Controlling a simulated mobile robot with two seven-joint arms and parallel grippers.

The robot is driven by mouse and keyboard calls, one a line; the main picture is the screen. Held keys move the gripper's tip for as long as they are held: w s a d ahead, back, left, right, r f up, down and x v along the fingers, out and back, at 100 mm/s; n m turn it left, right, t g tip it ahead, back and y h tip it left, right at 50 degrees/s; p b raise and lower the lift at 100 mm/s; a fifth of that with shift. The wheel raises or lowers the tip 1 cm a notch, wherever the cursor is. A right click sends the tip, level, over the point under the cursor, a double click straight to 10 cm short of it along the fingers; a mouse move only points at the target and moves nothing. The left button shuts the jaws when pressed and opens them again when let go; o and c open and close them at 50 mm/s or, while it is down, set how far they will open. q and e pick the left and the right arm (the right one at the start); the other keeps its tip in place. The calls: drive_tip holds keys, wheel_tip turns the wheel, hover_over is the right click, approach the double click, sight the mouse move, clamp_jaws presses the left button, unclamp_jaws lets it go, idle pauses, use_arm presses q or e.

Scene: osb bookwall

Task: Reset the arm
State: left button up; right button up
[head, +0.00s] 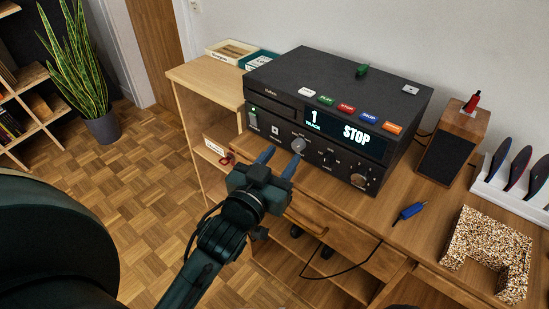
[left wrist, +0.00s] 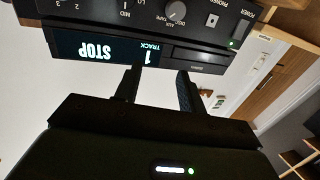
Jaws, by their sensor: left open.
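My left gripper (head: 279,163) reaches in front of the black disc player (head: 325,75) in the head view. Its two blue-grey fingers are apart, with nothing seen between them. The player's display (head: 343,130) reads "1 TRACK" and "STOP". In the left wrist view the open fingers (left wrist: 158,78) point at the player front, which appears upside down with its display (left wrist: 105,52). My right gripper is not in view.
The wooden desk (head: 395,235) carries a speaker (head: 452,141), a blue pen-like tool (head: 411,211), a speckled block (head: 487,252) and a white rack (head: 520,201). A cable hangs over the desk front. A potted plant (head: 93,75) stands at the back left. The parquet floor (head: 150,165) is open at left.

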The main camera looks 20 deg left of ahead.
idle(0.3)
use_arm(q)
drive_tip(key=s+d+f+m+g+h+p, duration=0.2)
drive_tip(key=s+d+f+g+p, duration=0.2)
drive_tip(key=s+f, duration=0.9)
drive_tip(key=s+g+p, duration=0.1)
drive_tip(key=g+p, duration=0.2)
drive_tip(key=p, duration=0.2)
drive_tip(key=shift+d+m+h+p, duration=0.2)
drive_tip(key=shift+m+h+p, duration=0.1)
drive_tip(key=shift+h+p, duration=0.1)
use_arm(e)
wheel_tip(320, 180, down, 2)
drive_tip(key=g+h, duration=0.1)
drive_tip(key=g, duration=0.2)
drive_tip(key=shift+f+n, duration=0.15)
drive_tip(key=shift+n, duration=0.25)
use_arm(q)
drive_tip(key=shift+s, duration=0.2)
